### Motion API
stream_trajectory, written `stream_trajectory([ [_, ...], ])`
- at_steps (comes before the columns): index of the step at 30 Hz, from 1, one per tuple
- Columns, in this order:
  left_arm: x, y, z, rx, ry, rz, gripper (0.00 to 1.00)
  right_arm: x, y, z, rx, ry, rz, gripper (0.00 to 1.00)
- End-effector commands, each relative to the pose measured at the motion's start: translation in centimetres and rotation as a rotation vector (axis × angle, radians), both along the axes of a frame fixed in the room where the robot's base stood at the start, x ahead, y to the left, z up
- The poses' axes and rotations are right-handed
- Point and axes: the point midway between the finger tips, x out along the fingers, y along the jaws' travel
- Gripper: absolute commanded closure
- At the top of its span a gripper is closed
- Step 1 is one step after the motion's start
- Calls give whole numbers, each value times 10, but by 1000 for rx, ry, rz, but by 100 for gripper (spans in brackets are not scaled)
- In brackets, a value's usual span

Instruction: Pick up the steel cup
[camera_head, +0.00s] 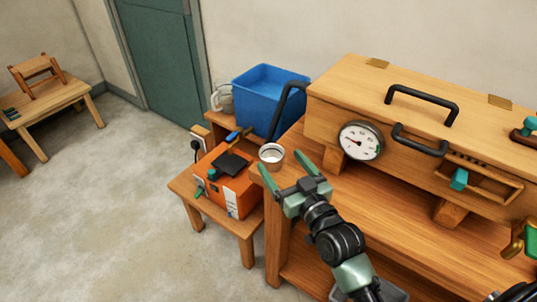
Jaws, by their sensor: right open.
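The steel cup (271,157) is a small, round, silvery cup with its mouth facing up. It stands upright near the left corner of the wooden workbench (400,215). My right gripper (284,164) is open, with its two green fingers pointing toward the cup. One fingertip shows just below the cup and the other to its right. I cannot tell whether either finger touches it. The gripper appears to hold nothing. My left gripper is not in view.
A wooden chest (340,104) with a dial gauge (361,141) and black handles stands behind on the bench. A blue bin (268,90) is behind the cup. An orange box (238,192) sits on a low stool at left. Open floor lies further left.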

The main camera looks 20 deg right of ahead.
Motion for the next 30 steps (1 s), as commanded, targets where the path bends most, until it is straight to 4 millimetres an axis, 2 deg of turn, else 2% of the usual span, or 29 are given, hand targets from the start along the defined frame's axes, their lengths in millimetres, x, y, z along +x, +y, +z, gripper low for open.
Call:
stream_trajectory([
  [4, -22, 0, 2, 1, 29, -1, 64, 18, 4, -1, 0, -1, 0, 17],
  [8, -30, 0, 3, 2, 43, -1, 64, 38, 9, -5, 1, 0, 0, 17],
  [12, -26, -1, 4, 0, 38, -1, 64, 53, 12, -5, 0, 0, 0, 17],
  [20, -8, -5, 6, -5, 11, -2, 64, 57, 12, -6, -1, 1, 0, 17],
  [21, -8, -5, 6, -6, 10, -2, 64, 57, 12, -6, -1, 1, 0, 20],
  [28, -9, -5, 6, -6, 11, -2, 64, 56, 12, -6, -1, 1, 0, 83],
  [30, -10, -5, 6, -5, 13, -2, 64, 56, 12, -6, -1, 0, 0, 84],
])
